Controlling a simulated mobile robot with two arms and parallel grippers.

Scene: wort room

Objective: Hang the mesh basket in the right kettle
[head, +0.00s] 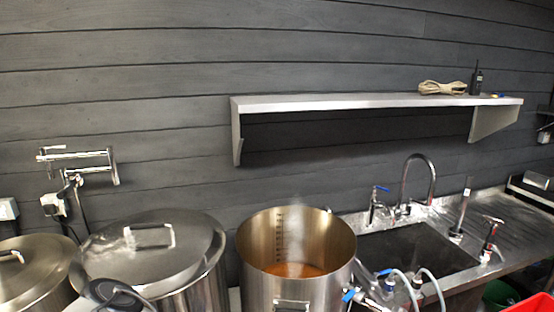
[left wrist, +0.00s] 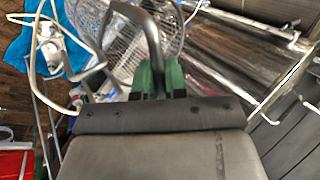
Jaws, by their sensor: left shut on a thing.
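The right kettle (head: 297,240) stands open at the bottom centre of the head view, with level marks on its inner wall, orange-brown liquid inside and steam rising. In the left wrist view my left gripper (left wrist: 160,78), with green fingers, is shut on the dark curved handle (left wrist: 148,30) of the mesh basket (left wrist: 122,42). The wire mesh shows behind the handle; most of the basket is hidden or out of frame. A dark curved piece (head: 112,294) shows at the head view's lower left; I cannot tell whether it is the handle. My right gripper is not in view.
Two lidded kettles (head: 160,250) (head: 30,270) stand left of the open one. A sink (head: 420,250) with taps and hoses is at its right. A shelf (head: 375,101) with rope and a radio hangs above. A red container (head: 532,304) is at lower right.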

